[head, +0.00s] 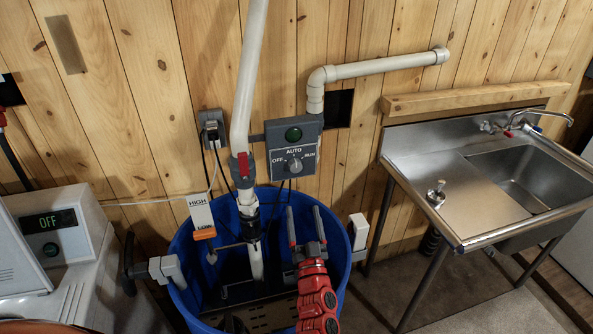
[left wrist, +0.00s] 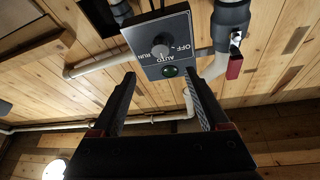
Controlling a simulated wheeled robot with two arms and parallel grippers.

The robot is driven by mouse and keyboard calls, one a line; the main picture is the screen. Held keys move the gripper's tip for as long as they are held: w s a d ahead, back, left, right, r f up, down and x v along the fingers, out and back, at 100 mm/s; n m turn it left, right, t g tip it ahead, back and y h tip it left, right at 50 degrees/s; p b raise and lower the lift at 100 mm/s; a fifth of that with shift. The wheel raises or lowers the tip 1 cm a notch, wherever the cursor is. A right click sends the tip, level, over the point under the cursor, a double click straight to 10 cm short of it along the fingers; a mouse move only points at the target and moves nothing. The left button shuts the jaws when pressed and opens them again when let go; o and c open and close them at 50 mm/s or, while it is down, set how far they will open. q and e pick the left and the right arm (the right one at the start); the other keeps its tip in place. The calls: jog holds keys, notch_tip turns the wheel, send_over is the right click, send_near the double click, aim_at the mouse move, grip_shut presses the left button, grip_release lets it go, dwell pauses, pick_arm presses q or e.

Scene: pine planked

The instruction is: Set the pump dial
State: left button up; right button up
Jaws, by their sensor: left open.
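The pump dial (head: 293,165) is a grey round knob on a dark grey control box (head: 310,133) on the pine wall. OFF, AUTO and RUN are printed around it, and a green lamp (head: 293,134) sits above it. I cannot tell for sure which word the knob points to. My left gripper (head: 304,212) is open and empty, below the box and in front of it, with fingers pointing up at it. In the left wrist view the dial (left wrist: 160,51) shows upside down, beyond and between the open fingers (left wrist: 160,78), apart from them. My right gripper is not in view.
A blue tub (head: 341,262) stands under the box, with a white pipe (head: 247,70) with a red valve handle (head: 243,165) rising from it. A steel sink (head: 450,205) is at right. A white machine reading OFF (head: 70,225) is at left. An outlet with cords (head: 212,127) is beside the pipe.

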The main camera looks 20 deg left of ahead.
aim_at(296, 170)
pick_arm(q)
jog(key=p+x, duration=0.3)
jog(key=x, duration=0.8)
jog(key=shift+s+r, duration=0.1)
jog(key=shift+p+x, duration=0.45)
jog(key=shift+x, duration=0.55)
grip_shut()
jog(key=shift+f, duration=0.2)
